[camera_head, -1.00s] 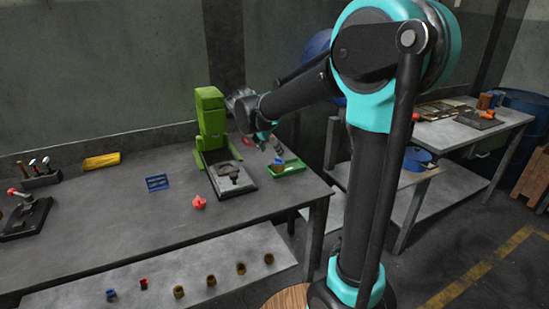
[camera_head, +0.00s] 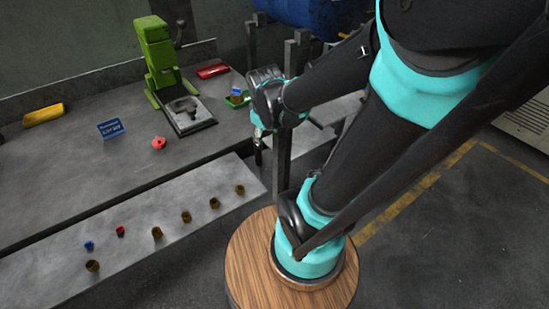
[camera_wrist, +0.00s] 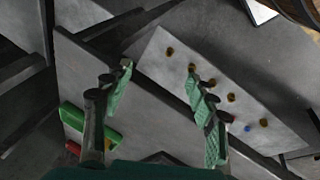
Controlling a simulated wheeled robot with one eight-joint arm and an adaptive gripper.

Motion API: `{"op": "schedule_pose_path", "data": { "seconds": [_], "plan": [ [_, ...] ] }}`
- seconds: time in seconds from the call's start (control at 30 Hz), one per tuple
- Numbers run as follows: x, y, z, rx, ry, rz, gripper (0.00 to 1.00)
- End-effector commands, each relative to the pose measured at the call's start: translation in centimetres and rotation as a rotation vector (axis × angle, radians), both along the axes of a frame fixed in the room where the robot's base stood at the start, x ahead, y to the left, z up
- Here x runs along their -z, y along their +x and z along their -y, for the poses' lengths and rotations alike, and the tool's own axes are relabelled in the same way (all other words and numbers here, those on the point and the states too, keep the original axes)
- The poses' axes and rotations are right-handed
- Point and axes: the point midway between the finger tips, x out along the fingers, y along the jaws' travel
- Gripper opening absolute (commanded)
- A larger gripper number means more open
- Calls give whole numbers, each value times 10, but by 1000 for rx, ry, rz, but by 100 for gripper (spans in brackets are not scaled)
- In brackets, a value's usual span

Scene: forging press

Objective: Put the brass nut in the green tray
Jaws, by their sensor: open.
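Several brass nuts stand on the lower shelf, one of them (camera_head: 186,216) near the middle of the row; they also show in the wrist view (camera_wrist: 231,98). The green tray (camera_head: 246,101) is at the right end of the bench, partly hidden behind my wrist. A blue piece and a brownish piece show in it. My gripper (camera_head: 258,152) hangs beside the bench's right end, pointing down, well away from the nuts on the shelf. In the wrist view my gripper (camera_wrist: 160,85) has its fingers wide apart with nothing between them.
A green press (camera_head: 158,55) stands at the back of the bench. A blue piece (camera_head: 89,245) and a red piece (camera_head: 120,231) share the lower shelf (camera_head: 60,270).

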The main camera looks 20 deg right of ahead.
Motion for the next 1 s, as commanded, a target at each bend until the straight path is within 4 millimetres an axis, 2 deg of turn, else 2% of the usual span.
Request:
{"op": "schedule_pose_path", "data": {
  "seconds": [0.03,0.1,0.2,0.3,0.43,1.0],
  "plan": [
    [11,-17,5,120,63,13,58],
    [24,-35,7,278,150,31,58],
    [37,-55,7,452,242,45,58],
    [44,-66,7,553,298,53,58],
    [47,-70,7,595,321,55,58],
    [47,-69,6,592,320,55,58]
  ]
}}
